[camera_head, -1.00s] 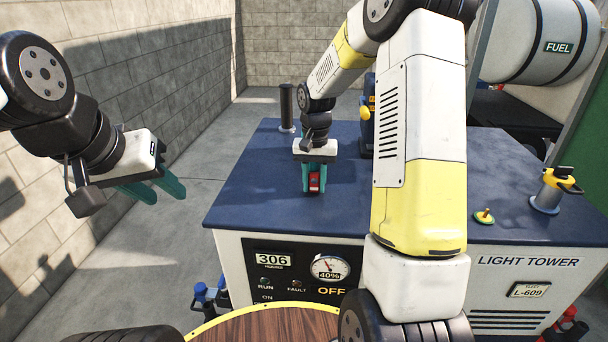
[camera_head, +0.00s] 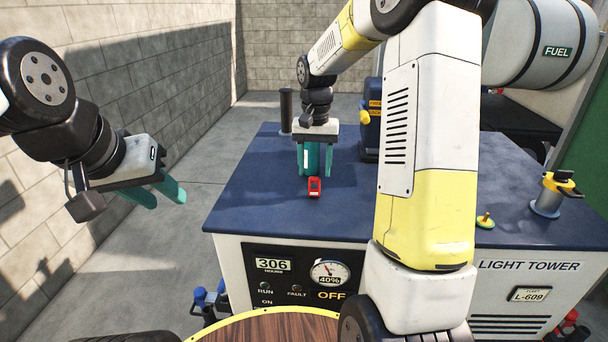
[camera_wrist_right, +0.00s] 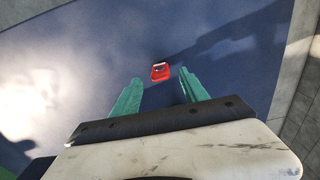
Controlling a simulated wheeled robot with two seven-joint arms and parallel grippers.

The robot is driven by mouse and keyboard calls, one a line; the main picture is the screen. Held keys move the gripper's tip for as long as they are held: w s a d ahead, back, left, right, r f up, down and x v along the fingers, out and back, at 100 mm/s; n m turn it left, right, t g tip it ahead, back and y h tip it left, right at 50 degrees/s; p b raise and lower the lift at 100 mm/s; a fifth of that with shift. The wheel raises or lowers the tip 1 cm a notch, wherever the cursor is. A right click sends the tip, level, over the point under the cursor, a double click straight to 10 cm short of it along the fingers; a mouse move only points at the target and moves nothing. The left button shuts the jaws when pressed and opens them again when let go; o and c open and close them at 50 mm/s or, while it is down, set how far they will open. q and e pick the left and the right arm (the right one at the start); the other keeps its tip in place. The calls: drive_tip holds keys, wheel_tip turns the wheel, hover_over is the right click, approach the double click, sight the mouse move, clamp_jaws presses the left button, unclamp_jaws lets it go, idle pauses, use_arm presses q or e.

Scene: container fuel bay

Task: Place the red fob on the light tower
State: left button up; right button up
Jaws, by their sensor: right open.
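The red fob (camera_head: 314,188) lies on the dark blue top of the light tower (camera_head: 262,200), near its front left part. It also shows in the right wrist view (camera_wrist_right: 160,72), just beyond the fingertips. My right gripper (camera_head: 316,172) is open and empty, behind the fob and apart from it, its teal fingers pointing down. My left gripper (camera_head: 170,195) is open and empty at the left, away from the light tower.
A dark post (camera_head: 286,108) and a blue and yellow device (camera_head: 370,130) stand at the back of the top. A round wooden table (camera_head: 275,328) is in front.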

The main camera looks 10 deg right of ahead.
sight(314, 178)
wheel_tip(314, 178, up, 5)
drive_tip(key=s+a+r+n+t+y, duration=0.1)
drive_tip(key=s+r+n+t, duration=0.1)
drive_tip(key=s, duration=1)
drive_tip(key=s+a+r+n+t+y, duration=0.1)
drive_tip(key=s+r+t, duration=0.3)
drive_tip(key=s, duration=0.8)
drive_tip(key=shift+s+r+n, duration=0.15)
drive_tip(key=shift+r+n, duration=0.25)
drive_tip(key=shift+a, duration=0.1)
